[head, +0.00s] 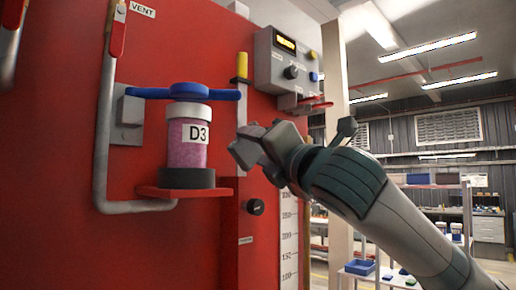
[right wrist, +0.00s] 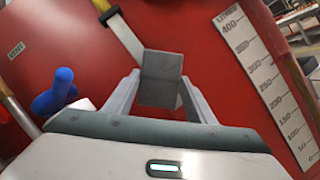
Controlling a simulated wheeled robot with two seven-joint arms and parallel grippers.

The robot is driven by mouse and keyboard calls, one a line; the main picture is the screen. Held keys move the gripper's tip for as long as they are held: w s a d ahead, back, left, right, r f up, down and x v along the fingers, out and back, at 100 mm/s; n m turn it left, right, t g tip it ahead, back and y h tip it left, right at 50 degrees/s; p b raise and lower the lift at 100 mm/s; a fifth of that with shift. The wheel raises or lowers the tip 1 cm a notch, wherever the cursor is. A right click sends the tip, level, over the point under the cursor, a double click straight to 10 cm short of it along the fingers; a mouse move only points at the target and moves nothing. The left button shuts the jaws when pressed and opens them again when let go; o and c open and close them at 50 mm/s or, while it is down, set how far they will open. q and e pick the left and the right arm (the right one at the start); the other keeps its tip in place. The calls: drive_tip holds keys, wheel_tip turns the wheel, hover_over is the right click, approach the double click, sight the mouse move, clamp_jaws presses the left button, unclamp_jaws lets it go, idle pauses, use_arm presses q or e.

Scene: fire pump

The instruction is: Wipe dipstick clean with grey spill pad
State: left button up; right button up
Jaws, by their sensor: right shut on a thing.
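The dipstick has a yellow handle (head: 242,66) and a pale flat strip (head: 242,105) running down the red panel, right of the D3 jar. My right gripper (head: 262,150) is in front of the strip, below the handle. In the right wrist view the right gripper (right wrist: 158,98) is shut on the grey spill pad (right wrist: 161,68). The pad covers the middle of the strip (right wrist: 128,38), which shows above it. I cannot tell whether pad and strip touch. The left gripper is not in view.
A grey control box (head: 288,62) is above right. A level scale (head: 289,240) and black knob (head: 256,207) are below. Open room lies at right.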

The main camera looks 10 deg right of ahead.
drive_tip(key=shift+w+a, duration=0.3)
drive_tip(key=shift+w, duration=0.2)
idle(1.1)
drive_tip(key=shift+r+p, duration=0.75)
drive_tip(key=shift+p, duration=0.05)
drive_tip(key=shift+r+p, duration=0.6)
drive_tip(key=shift+r, duration=0.2)
drive_tip(key=shift+r+p, duration=0.6)
drive_tip(key=shift+r, duration=0.15)
drive_tip(key=shift+r, duration=0.1)
drive_tip(key=shift+r+p, duration=0.55)
drive_tip(key=shift+r, duration=0.1)
